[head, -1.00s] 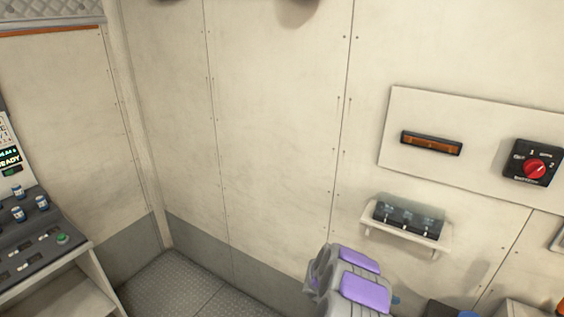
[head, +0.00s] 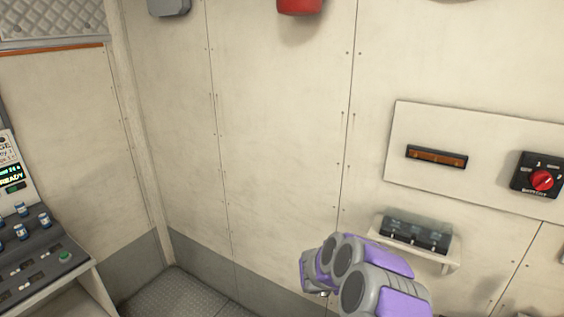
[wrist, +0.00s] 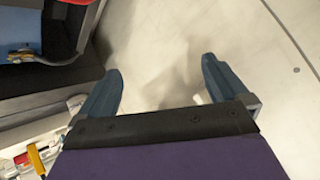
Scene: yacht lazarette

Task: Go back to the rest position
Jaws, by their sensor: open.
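My gripper (wrist: 161,90) shows in the wrist view with its two blue fingers spread wide apart. It is open and nothing is between the fingers. Beyond the fingers is a pale surface with a soft shadow on it. In the head view my grey and purple arm rises at the bottom, right of the middle. The fingers are not seen in the head view.
A cream wall panel (head: 280,130) fills the middle. At right are a plate (head: 490,185) with a red rotary switch (head: 541,181), and a small shelf (head: 440,258) behind my arm. A control console (head: 40,250) stands at left. Bare floor (head: 175,293) shows in the corner.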

